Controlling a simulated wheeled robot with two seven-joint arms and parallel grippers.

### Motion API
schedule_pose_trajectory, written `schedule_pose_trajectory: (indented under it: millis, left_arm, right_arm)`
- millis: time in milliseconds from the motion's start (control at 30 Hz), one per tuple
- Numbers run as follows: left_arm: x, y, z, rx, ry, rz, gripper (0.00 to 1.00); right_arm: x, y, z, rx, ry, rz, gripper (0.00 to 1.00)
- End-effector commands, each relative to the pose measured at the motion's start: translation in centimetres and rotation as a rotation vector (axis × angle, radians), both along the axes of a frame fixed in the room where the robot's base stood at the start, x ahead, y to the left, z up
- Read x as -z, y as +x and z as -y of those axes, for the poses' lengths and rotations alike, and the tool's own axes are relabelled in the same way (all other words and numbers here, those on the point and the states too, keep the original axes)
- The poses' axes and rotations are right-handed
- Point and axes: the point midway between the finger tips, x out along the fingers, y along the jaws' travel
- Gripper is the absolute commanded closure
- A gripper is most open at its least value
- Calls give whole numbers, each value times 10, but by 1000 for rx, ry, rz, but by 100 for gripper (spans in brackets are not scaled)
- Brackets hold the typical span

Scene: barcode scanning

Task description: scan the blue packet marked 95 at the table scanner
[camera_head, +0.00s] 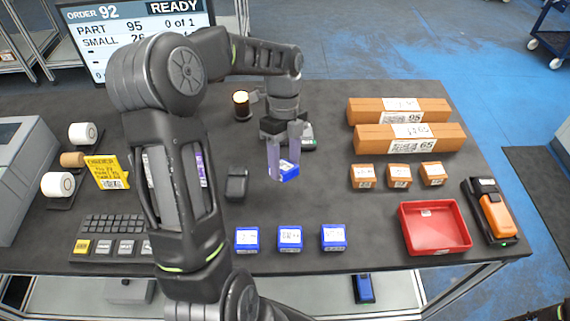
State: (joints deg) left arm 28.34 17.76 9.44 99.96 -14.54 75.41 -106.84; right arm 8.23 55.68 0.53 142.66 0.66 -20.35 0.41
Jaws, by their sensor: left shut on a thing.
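My left gripper (284,162) is shut on a small blue packet (289,173) and holds it over the middle of the table. A white label shows on the packet's upper side, but I cannot read its number. A dark device (308,139), which may be the table scanner, stands just behind the gripper and is partly hidden by it. Three more blue packets with white labels stand in a row near the front edge: left (246,240), middle (290,239) and right (334,239). My right gripper is not in view.
A monitor (135,30) reads READY, part 95, 0 of 1. Long brown boxes (365,113), small brown boxes (363,178), a red tray (435,228) and an orange handheld device (494,214) are at right. A keyboard (112,224) and yellow sign (106,172) are at left.

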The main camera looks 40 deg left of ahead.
Motion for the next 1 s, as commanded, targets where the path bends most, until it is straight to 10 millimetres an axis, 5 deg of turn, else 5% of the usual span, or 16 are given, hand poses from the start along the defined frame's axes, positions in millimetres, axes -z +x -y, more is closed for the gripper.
schedule_pose_trajectory:
  millis: [433,1000]
  left_arm:
    - [32,23,-20,0,-1,-1,97]
    - [21,17,-14,0,1,1,97]
  right_arm:
    - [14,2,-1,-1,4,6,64]
    - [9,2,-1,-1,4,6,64]
